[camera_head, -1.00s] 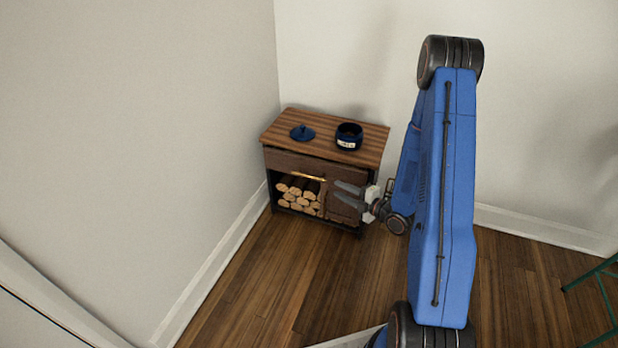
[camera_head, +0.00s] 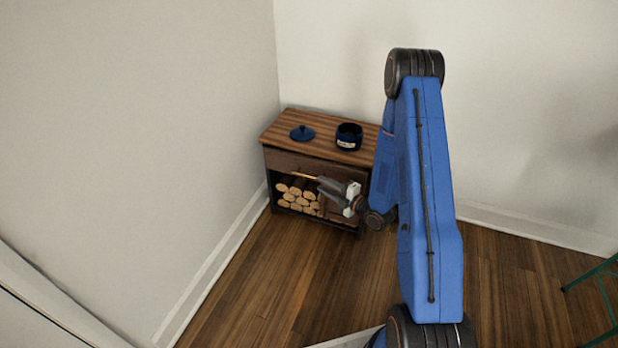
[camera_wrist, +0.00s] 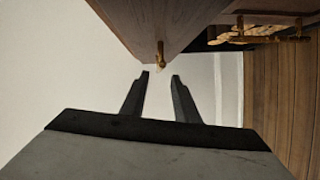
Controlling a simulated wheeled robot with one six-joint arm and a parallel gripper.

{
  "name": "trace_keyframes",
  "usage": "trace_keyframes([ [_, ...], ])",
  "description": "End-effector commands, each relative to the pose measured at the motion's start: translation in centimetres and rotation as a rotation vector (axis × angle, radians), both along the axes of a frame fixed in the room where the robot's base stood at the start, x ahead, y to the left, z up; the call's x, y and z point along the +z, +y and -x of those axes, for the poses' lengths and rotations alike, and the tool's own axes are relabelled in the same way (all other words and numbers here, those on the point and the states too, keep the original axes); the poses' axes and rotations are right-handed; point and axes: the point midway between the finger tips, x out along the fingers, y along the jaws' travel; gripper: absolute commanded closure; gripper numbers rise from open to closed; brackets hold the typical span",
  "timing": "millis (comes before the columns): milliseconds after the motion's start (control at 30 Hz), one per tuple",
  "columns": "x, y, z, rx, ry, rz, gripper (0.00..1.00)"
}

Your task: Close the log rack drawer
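The log rack (camera_head: 366,158) is a small dark wooden cabinet in the corner, with a striped wooden top. Its drawer (camera_head: 285,160) runs below the top and has a brass handle (camera_head: 304,175). I cannot tell from the head view how far the drawer is out. My gripper (camera_head: 322,184) is in front of the rack, just below and right of the handle. In the wrist view, my gripper (camera_wrist: 161,75) is empty with its fingers apart. A brass fitting (camera_wrist: 160,55) on a brown wooden panel (camera_wrist: 170,22) shows just beyond the fingertips; contact is unclear.
Several cut logs (camera_head: 298,196) lie in the rack's lower opening. A blue lid (camera_head: 302,133) and an open blue pot (camera_head: 348,136) stand on top. The wall (camera_head: 200,120) is close on the left. Wooden floor (camera_head: 270,290) in front is clear.

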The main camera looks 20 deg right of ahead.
Motion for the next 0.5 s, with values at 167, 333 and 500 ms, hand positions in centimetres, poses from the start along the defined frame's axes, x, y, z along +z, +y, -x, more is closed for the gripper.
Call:
trace_keyframes([
  [167,-0.2,1.8,-2.7,0.002,-0.001,0.001,0.72],
  [333,-0.4,3.2,-5.0,0.002,-0.001,0.001,0.72],
  [500,-0.6,4.1,-6.6,0.001,0.000,0.000,0.72],
])
